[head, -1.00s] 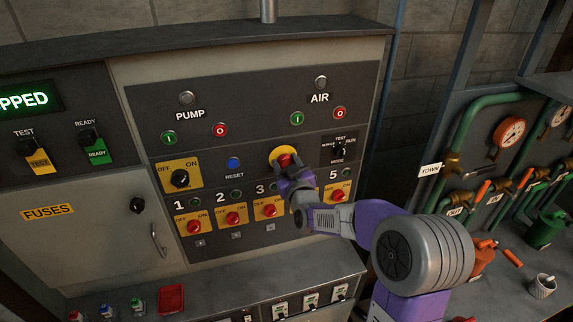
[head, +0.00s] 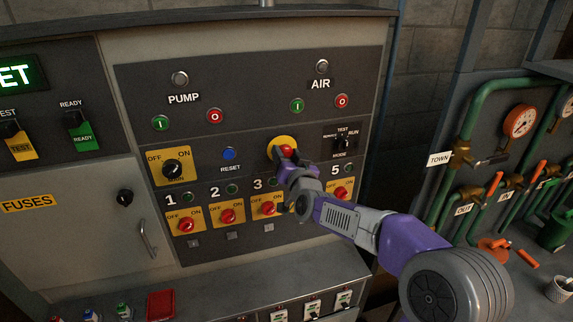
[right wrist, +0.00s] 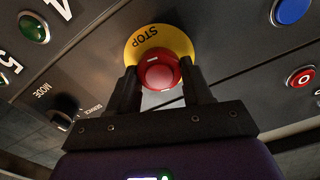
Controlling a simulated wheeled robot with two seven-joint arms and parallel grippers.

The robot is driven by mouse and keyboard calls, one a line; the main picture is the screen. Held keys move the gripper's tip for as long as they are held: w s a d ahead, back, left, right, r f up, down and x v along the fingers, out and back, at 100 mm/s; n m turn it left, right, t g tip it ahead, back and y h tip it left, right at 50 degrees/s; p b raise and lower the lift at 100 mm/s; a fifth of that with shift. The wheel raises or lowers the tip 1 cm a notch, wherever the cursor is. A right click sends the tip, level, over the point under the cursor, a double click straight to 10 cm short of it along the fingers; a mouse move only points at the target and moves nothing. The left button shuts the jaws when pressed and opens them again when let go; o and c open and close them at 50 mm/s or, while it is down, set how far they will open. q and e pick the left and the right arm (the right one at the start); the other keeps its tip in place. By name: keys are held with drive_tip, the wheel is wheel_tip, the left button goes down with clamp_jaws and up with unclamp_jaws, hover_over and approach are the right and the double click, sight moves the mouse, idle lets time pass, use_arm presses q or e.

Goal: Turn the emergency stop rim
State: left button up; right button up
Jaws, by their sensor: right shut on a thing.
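The emergency stop is a red mushroom button (head: 288,150) on a yellow round plate (head: 283,141) in the upper middle of the grey panel. In the right wrist view the red button (right wrist: 160,73) sits in front of the yellow plate (right wrist: 158,38) marked STOP. My right gripper (head: 284,163) is at the button, its two dark fingers on either side of the red rim. In the right wrist view the right gripper (right wrist: 158,82) is shut on the button. My left gripper is not in view.
A blue reset button (head: 229,154) is left of the stop and a mode switch (head: 345,143) is right. A row of red rotary switches (head: 227,216) lies below. Pipes with a gauge (head: 520,121) and valves stand at the right.

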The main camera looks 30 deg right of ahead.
drive_tip(key=shift+m+b, duration=0.5)
drive_tip(key=shift+m, duration=0.2)
drive_tip(key=o, duration=1.1)
drive_tip(key=shift+c, duration=0.2)
drive_tip(key=v, duration=0.7)
drive_tip(key=shift+s, duration=0.25)
